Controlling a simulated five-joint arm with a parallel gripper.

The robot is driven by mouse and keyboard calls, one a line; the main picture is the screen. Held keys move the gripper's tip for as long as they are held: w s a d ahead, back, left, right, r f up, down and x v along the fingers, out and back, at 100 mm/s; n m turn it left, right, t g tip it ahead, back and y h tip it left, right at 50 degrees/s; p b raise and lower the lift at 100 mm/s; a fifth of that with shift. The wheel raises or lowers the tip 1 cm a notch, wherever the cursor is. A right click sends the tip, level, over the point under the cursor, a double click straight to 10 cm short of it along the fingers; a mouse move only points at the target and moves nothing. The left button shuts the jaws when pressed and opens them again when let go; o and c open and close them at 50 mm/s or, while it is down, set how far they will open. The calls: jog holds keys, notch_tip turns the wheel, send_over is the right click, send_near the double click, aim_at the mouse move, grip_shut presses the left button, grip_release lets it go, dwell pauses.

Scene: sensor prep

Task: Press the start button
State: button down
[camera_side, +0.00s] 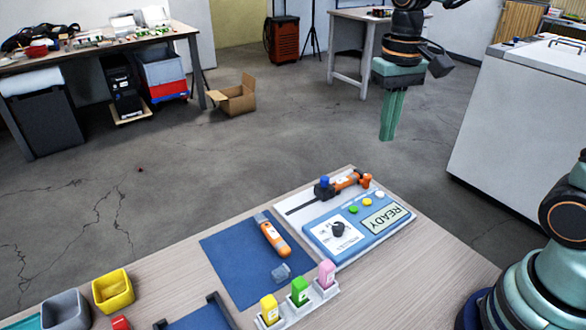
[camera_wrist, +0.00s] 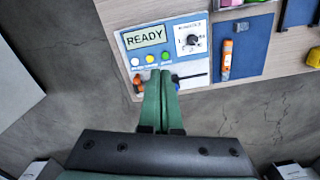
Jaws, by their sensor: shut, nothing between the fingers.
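A blue control panel (camera_side: 318,232) stands on the table with a display (camera_side: 388,219) reading READY and a black knob (camera_side: 338,229). It also shows in the wrist view (camera_wrist: 205,22). Three round buttons lie along one edge: green (camera_side: 353,209), yellow (camera_side: 366,202) and white (camera_side: 379,194). The wrist view shows the green button (camera_wrist: 165,57), yellow button (camera_wrist: 150,59) and white button (camera_wrist: 135,61). I cannot read their labels. My gripper (camera_side: 387,139) is shut and empty, raised and apart from the panel. In the wrist view, its fingertips (camera_wrist: 160,72) appear just below the buttons.
A blue mat (camera_side: 225,262) holds an orange sensor-like body (camera_side: 272,236). A rack (camera_side: 322,291) carries yellow, green and pink bottles. A yellow bin (camera_side: 113,291) stands left. The air around my gripper is clear.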

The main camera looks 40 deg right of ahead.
aim_at(352, 206)
jog(key=w+f+m+g, duration=0.4)
jog(key=f+g, duration=0.3)
jog(key=f, duration=0.3)
jog(key=shift+w+a+m, duration=0.2)
jog(key=shift+w+m, duration=0.1)
jog(key=shift+w, duration=0.25)
jog(key=shift+f, duration=0.1)
jog(key=shift+f, duration=4.4)
jog(key=shift+f, duration=0.1)
jog(key=shift+d+f, duration=0.1)
jog(key=shift+f, duration=0.2)
